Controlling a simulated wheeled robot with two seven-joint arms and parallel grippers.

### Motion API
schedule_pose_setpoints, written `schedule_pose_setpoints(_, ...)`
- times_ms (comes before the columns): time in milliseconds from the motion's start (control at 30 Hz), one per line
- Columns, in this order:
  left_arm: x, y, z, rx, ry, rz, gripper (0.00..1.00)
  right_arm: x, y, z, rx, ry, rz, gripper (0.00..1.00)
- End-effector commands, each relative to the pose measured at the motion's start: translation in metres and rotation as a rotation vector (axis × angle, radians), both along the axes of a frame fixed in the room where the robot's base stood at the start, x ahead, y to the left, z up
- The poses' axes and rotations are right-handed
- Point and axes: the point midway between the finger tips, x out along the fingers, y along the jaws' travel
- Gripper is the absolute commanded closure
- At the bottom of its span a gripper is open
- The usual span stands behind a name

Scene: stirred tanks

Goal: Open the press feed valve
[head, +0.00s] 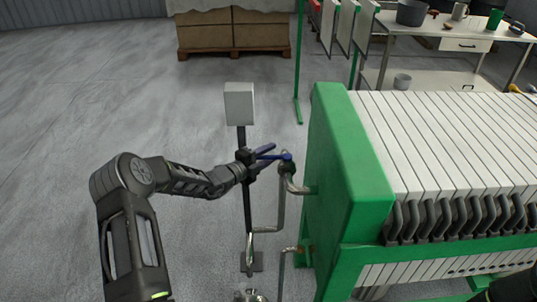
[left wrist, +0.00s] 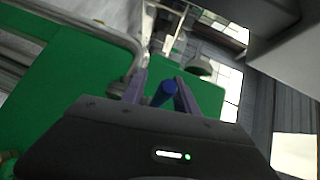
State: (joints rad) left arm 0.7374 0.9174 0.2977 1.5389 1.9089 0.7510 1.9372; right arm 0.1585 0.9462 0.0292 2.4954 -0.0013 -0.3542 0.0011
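The press feed valve (head: 287,168) sits on a grey pipe at the left end of the green press frame (head: 348,165). Its blue handle (head: 286,156) points toward my left gripper (head: 275,152). The gripper reaches in from the left at the handle's height. In the left wrist view, the blue handle (left wrist: 163,94) lies between the two purple-blue fingers of the left gripper (left wrist: 159,92). The fingers are apart, with a visible gap on the left side of the handle. The valve body is partly hidden behind the gripper and handle. My right gripper is not seen.
A black post with a pale box (head: 239,104) stands just behind the left gripper. Bent grey pipes (head: 281,215) run below the valve. White press plates (head: 445,140) fill the right. A workbench (head: 450,40) and wooden crates (head: 235,32) stand farther back. The left floor is clear.

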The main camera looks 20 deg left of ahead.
Motion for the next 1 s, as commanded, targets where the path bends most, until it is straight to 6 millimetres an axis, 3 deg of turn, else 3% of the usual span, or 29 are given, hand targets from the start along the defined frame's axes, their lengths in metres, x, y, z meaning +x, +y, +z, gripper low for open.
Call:
schedule_pose_setpoints(67, -0.0002, 0.0001, 0.0001, 0.0, 0.0, 0.0, 0.64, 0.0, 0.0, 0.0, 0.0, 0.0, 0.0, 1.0)
schedule_pose_setpoints(500, -0.0004, 0.0001, 0.0002, 0.0, 0.0, 0.0, 0.99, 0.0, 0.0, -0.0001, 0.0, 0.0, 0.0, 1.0)
schedule_pose_setpoints(1000, -0.0005, 0.0001, -0.0001, 0.0, 0.0, 0.0, 1.0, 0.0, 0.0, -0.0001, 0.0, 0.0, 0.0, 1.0)
